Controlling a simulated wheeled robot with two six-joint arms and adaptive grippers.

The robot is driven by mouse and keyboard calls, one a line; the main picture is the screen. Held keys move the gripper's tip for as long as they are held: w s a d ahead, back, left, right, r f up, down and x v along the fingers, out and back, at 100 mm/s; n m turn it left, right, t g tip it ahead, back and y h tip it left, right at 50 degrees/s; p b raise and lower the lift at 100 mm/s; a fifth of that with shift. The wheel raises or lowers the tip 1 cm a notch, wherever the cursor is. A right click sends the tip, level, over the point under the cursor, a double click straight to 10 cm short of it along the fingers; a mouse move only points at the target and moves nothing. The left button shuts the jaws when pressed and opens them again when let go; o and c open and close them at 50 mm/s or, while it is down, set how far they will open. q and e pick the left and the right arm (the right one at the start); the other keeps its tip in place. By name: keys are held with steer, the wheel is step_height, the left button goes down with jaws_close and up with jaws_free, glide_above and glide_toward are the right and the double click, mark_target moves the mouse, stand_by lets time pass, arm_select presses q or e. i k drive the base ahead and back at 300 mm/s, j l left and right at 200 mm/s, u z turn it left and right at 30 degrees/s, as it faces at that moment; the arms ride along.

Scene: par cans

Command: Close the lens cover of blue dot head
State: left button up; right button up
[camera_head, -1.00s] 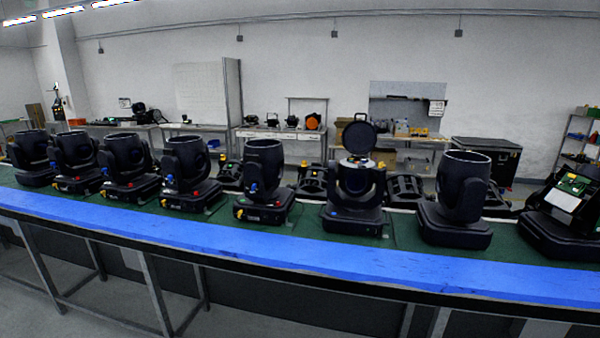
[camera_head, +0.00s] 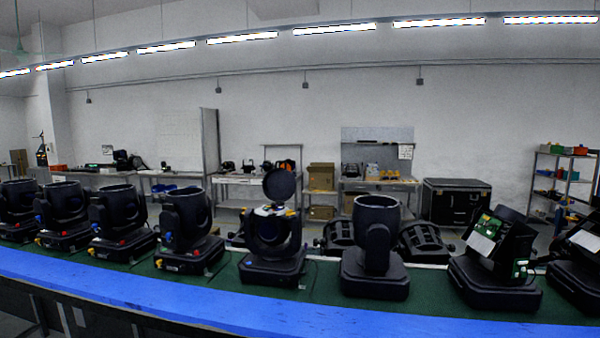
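One dark moving head (camera_head: 273,262) stands on the green bench top with its round black lens cover (camera_head: 279,185) raised open, upright above the lens opening. Blue shows at the left side of this head, but it is too small to tell whether it is a dot. Another head (camera_head: 63,210) at the left has a clear blue spot on its side. Several other heads, such as one with a red spot (camera_head: 188,217), stand in the same row with no raised cover showing. Neither of my grippers is in view.
A blue strip (camera_head: 190,308) runs along the bench's front edge. A head without spots (camera_head: 375,268) stands to the right of the open one, then a tilted unit with a green circuit board (camera_head: 490,250). Shelves (camera_head: 565,185) and a black case (camera_head: 455,200) stand behind.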

mark_target(279, 185)
steer(key=i+l+u, duration=0.2)
steer(key=u, duration=0.25)
steer(key=i+l+u, duration=0.1)
steer(key=l+u, duration=0.2)
steer(key=u, duration=0.2)
steer(key=i+l+u, duration=0.1)
steer(key=l+u, duration=0.35)
steer(key=j, duration=0.15)
